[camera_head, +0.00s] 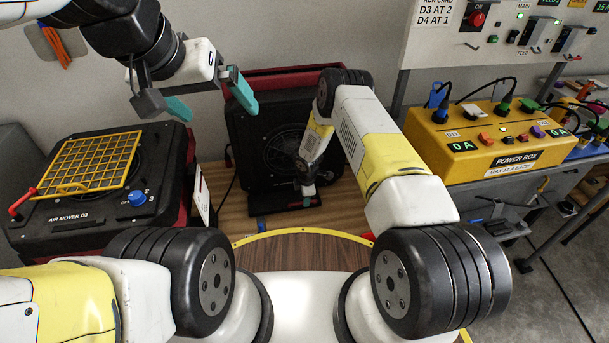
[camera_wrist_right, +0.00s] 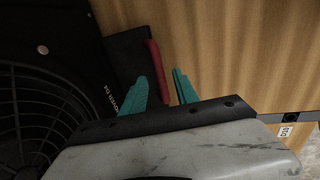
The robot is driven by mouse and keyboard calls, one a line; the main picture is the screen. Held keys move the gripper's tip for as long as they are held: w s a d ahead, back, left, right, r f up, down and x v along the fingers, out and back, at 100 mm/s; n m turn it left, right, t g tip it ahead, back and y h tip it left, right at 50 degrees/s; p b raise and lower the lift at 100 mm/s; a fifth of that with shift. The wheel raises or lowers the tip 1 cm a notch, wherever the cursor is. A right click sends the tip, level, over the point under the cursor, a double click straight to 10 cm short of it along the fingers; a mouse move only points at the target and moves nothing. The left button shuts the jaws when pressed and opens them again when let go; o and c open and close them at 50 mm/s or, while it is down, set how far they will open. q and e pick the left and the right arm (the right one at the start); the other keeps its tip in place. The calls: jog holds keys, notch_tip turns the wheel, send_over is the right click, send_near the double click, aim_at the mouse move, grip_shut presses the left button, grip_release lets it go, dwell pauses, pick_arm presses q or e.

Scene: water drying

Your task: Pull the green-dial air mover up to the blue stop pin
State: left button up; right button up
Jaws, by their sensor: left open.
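The dark air mover (camera_head: 268,128) with a round grille stands upright behind my right forearm. It also shows in the right wrist view (camera_wrist_right: 45,120), lettered as an air mover, with a red bar (camera_wrist_right: 158,75) at the edge of its dark base. I cannot make out its green dial. My right gripper (camera_wrist_right: 160,85) points down at this base, fingers apart, the red bar in line with the gap. I cannot tell whether the bar lies between the fingers. A small blue piece (camera_head: 261,224), perhaps the stop pin, shows on the wood. My left gripper (camera_head: 210,100) is open and empty in the air.
Air mover D3 (camera_head: 75,190) stands at the left with a yellow grid, a blue dial (camera_head: 137,198) and a red-tipped lever. A yellow power box (camera_head: 485,145) with cables stands at the right. Bare wood (camera_head: 235,205) shows between the two air movers.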

jog(key=shift+w+a+f, duration=0.1)
jog(key=shift+w+f, duration=0.05)
jog(key=shift+f, duration=0.45)
jog(key=shift+w+f, duration=0.1)
jog(key=shift+f, duration=0.45)
grip_shut()
dwell(0.6)
